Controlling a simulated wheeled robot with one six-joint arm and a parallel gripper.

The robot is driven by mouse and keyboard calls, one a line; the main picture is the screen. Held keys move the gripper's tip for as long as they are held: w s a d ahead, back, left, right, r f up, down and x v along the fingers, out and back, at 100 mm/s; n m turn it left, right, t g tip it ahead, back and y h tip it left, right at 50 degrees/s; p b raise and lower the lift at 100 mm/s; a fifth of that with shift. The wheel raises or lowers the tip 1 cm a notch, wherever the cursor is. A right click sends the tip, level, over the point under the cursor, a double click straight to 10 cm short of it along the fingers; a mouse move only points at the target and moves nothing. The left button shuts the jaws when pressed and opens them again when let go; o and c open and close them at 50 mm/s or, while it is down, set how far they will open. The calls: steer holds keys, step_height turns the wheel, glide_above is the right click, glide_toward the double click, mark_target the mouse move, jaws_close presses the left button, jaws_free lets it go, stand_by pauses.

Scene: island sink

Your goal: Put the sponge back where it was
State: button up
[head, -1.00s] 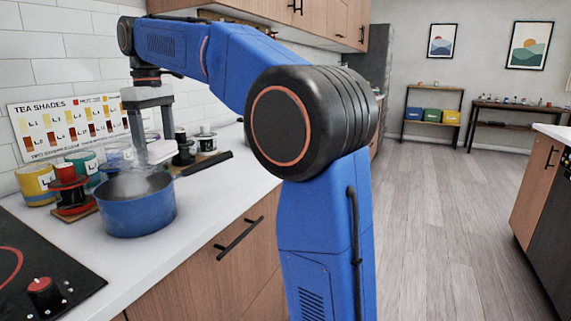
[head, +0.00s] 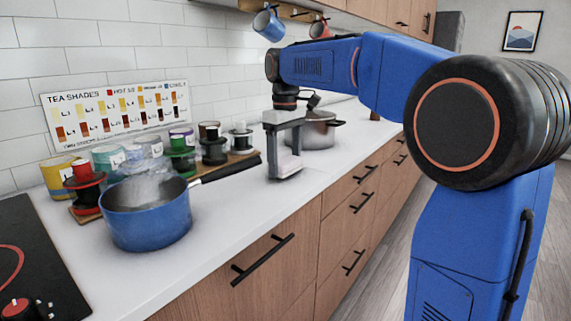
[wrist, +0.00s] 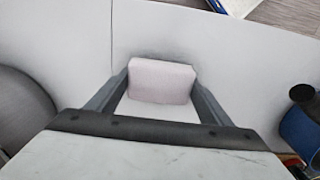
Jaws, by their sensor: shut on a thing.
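My gripper (head: 286,166) is past the saucepan handle, low over the white counter near its front edge. It is shut on a pale pinkish sponge (wrist: 162,80), which sits between the two fingers in the wrist view. In the head view the sponge (head: 289,168) shows as a small pale block at the fingertips. I cannot tell whether it touches the counter.
A blue saucepan (head: 146,225) with steam stands left, its black handle pointing toward the gripper. A steel pot (head: 318,130) stands just behind the gripper. Several tea tins and stacked spools line the wall. The counter (head: 230,225) in front of the saucepan is clear.

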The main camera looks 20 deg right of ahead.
mark_target(285, 160)
steer(key=shift+f, duration=0.45)
steer(key=shift+a+f, duration=0.1)
steer(key=o, duration=1.2)
step_height(285, 160, up, 12)
steer(key=shift+s, duration=0.1)
